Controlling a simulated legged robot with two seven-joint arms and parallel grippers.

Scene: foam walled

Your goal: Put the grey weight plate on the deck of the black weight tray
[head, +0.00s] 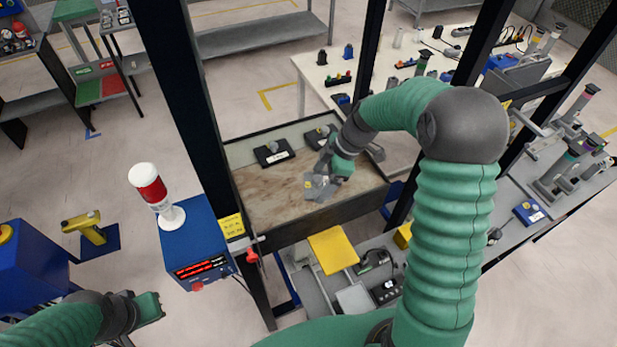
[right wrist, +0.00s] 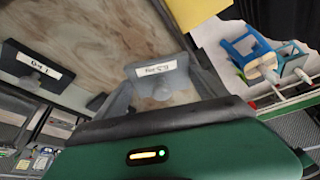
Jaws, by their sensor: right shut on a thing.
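A black weight tray (head: 273,153) with a grey knob and white label stands at the back of the bench.
A dark post (head: 190,130) rises at the bench's left corner. The bench's wooden top (head: 265,205) is clear at the front left. A blue box with a red beacon (head: 150,188) stands left. A yellow pad (head: 333,250) lies below the front edge.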

